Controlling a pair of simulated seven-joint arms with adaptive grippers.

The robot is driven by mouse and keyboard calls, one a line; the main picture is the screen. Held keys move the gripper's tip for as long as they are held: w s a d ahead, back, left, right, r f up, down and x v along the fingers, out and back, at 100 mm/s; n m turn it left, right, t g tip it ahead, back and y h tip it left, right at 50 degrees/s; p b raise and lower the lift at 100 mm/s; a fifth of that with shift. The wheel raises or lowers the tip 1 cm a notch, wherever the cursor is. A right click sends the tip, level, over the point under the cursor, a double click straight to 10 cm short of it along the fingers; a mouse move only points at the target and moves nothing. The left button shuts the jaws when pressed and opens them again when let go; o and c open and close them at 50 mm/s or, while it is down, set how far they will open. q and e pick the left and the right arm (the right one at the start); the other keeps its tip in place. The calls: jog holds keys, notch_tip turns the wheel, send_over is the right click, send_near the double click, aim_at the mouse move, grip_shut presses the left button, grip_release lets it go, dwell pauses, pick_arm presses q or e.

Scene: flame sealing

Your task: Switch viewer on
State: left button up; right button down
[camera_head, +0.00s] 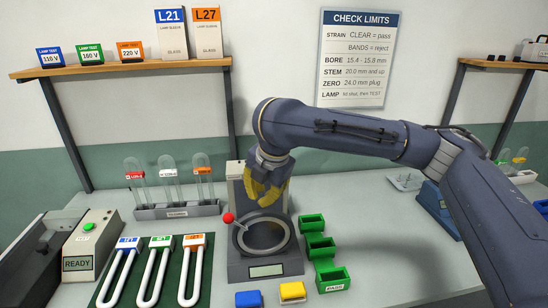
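The viewer is most likely the grey device (240,268) at the middle of the bench, with a round dark-centred ring and an upright back part. A lever with a red ball knob (228,218) sticks out at its left side. A pale display (266,270) on its front looks blank. My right gripper (265,197), with yellow fingers, points down just above and behind the ring, in front of the upright part. It hides some of that part, and any switch there. I cannot tell if its fingers are apart or touching anything. My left gripper is out of view.
Three U-shaped tubes (153,280) lie on a green mat left of the viewer. A rack (177,211) with glass-topped pieces stands behind them. Green bins (318,245) are close on the right, and blue (248,299) and yellow (292,291) blocks in front. A READY box (84,245) stands at left.

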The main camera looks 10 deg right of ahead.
jog(key=w+d+r+m+t, duration=0.1)
jog(key=w+r+m, duration=0.3)
jog(key=m, duration=0.5)
jog(key=w+d+r+m+t+h, duration=0.1)
jog(key=w+d+r+m, duration=0.2)
jog(key=m, duration=0.6)
jog(key=w+d+r+m+t+h, duration=0.1)
jog(key=w+r+m, duration=0.4)
jog(key=m, duration=0.5)
jog(key=shift+w+d+r+t, duration=0.15)
jog(key=shift+w+d+t, duration=0.05)
jog(key=shift+d+t, duration=0.4)
jog(key=x, duration=0.7)
jog(key=s+x, duration=0.1)
jog(key=x, duration=0.3)
jog(key=shift+f, duration=0.5)
jog(key=shift+s+f, duration=0.15)
jog(key=shift+f, duration=1.05)
